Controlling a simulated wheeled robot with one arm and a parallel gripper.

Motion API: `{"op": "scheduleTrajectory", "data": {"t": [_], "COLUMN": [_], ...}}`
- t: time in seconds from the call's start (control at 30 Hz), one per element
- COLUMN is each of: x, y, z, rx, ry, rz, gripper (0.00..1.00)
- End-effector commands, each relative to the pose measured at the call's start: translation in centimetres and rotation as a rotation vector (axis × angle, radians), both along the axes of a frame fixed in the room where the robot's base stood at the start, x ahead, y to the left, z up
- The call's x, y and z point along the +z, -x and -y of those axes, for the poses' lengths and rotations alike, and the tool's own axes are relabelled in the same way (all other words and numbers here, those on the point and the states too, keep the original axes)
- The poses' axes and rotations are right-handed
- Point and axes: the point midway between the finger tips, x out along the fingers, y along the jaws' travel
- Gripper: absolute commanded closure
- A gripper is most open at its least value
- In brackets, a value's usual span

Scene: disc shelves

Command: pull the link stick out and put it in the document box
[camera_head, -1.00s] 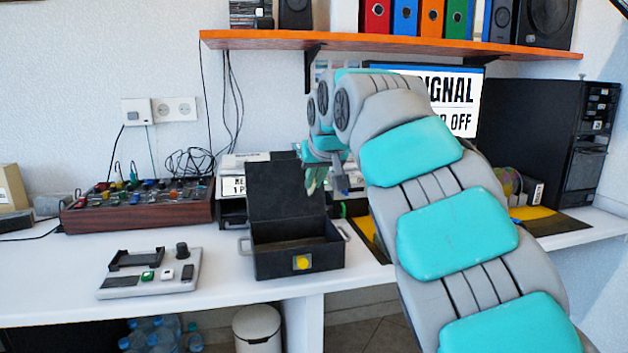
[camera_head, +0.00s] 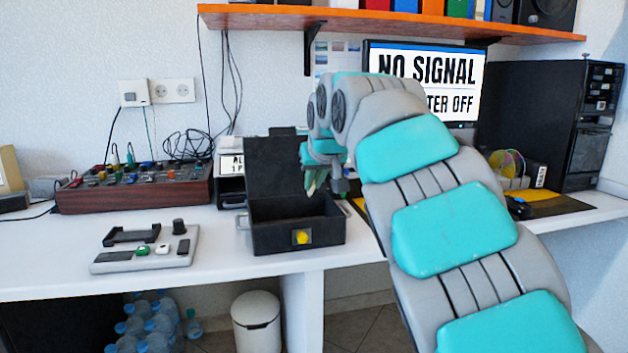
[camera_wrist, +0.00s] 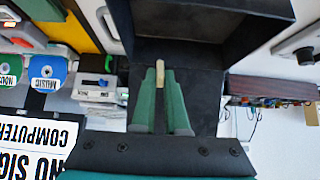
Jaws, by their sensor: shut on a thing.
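The document box (camera_head: 268,239) is a black box with a yellow round latch. It stands on the desk with its lid raised at the back. My gripper (camera_head: 315,186) is above the right part of its opening, with green fingers pointing down. In the wrist view, the green fingers of my gripper (camera_wrist: 160,80) are shut on a small tan stick (camera_wrist: 160,72), apparently the link stick. Only its end shows between the fingertips. The dark box (camera_wrist: 225,14) lies just beyond the fingertips in that view. The stick is too small to make out in the head view.
A grey control panel (camera_head: 147,254) lies left of the box, and a wooden mixer (camera_head: 135,193) behind it. The monitor (camera_head: 425,67) and black computer tower (camera_head: 540,115) stand at the back right. An orange shelf (camera_head: 400,25) hangs above. My arm hides part of the desk.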

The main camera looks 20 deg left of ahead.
Motion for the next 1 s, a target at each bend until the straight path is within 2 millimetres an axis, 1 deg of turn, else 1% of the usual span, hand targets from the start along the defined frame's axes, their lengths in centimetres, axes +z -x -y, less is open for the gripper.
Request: {"op": "scheduleTrajectory", "data": {"t": [0.07, 0.33, 0.37, 0.67, 1.0], "x": [-0.33, -0.35, -0.35, -0.37, -0.18], "y": [0.01, 0.0, -0.01, -0.01, 0.15], "z": [0.01, 0.02, 0.03, 0.03, 0.12], "rx": [0.0, 0.0, 0.0, 0.0, 0.0], "ry": [0.0, 0.001, 0.001, 0.001, 0.001], "rz": [0.0, -0.001, -0.001, -0.002, -0.002], "gripper": [1.0, 1.0, 0.88, 0.54, 0.54]}}
